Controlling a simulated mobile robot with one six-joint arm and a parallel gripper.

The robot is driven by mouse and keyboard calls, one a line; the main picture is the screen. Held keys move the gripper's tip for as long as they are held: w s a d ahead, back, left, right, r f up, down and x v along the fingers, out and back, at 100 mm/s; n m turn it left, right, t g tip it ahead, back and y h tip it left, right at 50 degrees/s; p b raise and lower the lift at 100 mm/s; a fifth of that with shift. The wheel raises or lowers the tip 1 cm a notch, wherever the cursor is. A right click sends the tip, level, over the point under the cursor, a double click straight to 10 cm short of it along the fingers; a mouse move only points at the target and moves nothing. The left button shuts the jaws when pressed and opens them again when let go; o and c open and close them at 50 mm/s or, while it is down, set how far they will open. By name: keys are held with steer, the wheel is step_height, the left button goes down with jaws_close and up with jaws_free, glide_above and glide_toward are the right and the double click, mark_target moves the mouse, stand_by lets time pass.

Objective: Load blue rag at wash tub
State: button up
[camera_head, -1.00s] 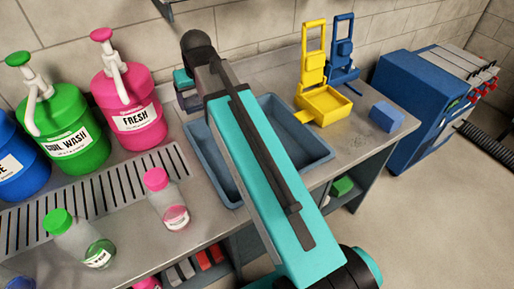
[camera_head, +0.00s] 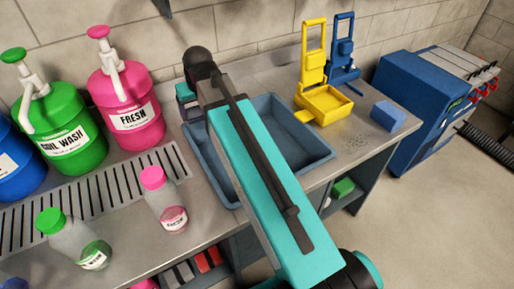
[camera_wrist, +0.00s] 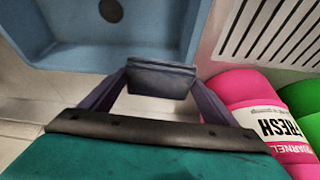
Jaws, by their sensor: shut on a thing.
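The wash tub is a blue-grey basin (camera_head: 328,153) set in the metal counter, partly hidden behind my arm. In the wrist view the tub (camera_wrist: 66,55) fills the upper left, with a dark round drain in its floor. My gripper (camera_wrist: 160,80) is shut on a small dark blue-grey piece (camera_wrist: 160,78), which appears beside the tub's edge; I cannot tell whether this is the blue rag.
A yellow wringer-like stand (camera_head: 325,104) and a blue one (camera_head: 344,60) stand behind the tub's right side. Pink (camera_head: 124,105) and green (camera_head: 62,130) pump jugs stand at left, behind a slotted drain grate (camera_head: 60,205). Small bottles stand in front. A blue machine (camera_head: 412,110) stands right.

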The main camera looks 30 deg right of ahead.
steer(key=shift+f+b, duration=0.6)
steer(key=shift+f, duration=0.9)
steer(key=shift+r, duration=0.15)
stand_by(1.4)
steer(key=shift+r+p, duration=1.7)
steer(key=shift+r, duration=0.2)
steer(key=shift+s, duration=0.1)
steer(key=s, duration=0.5)
steer(key=shift+d+f, duration=0.3)
steer(key=shift+d, duration=0.05)
